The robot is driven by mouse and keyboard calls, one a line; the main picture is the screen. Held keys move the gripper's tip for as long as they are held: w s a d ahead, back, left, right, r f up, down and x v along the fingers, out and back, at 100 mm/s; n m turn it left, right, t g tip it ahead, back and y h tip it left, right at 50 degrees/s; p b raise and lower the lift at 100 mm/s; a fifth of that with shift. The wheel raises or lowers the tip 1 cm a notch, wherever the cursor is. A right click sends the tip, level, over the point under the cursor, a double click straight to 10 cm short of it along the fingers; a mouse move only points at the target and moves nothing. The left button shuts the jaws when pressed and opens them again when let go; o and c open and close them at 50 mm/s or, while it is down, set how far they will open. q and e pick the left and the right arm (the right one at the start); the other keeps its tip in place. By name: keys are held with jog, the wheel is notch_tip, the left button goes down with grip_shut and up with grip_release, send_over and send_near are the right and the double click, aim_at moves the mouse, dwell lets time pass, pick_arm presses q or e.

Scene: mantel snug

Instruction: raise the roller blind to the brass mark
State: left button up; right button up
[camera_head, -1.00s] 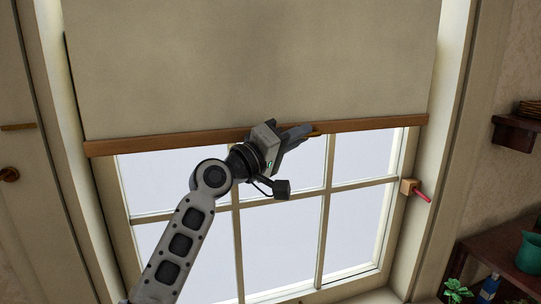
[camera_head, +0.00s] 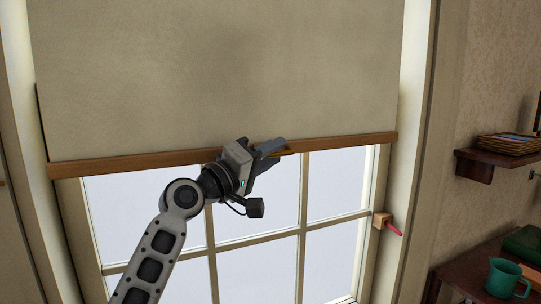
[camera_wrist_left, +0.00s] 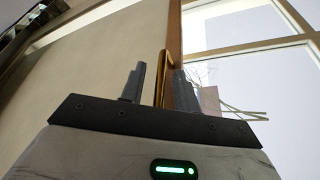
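The cream roller blind (camera_head: 220,80) covers the upper window, and its wooden bottom rail (camera_head: 120,163) slopes slightly across the panes. My left gripper (camera_head: 274,147) is at the middle of this rail. A brass pull (camera_head: 287,153) shows at its fingertips. I cannot make out a brass mark on the frame. My right gripper is out of view.
A wooden block with a red peg (camera_head: 384,222) sticks out from the right window frame. A shelf with a basket (camera_head: 508,144) hangs on the right wall. A green mug (camera_head: 506,278) stands at lower right. The space before the panes is otherwise clear.

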pick_arm(q)
jog(key=shift+s+a+f, duration=0.25)
jog(key=shift+a, duration=0.15)
jog(key=b+v, duration=0.3)
jog(key=v, duration=1.2)
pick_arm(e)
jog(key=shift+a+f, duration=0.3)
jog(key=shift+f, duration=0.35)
pick_arm(q)
jog(key=shift+r, duration=0.1)
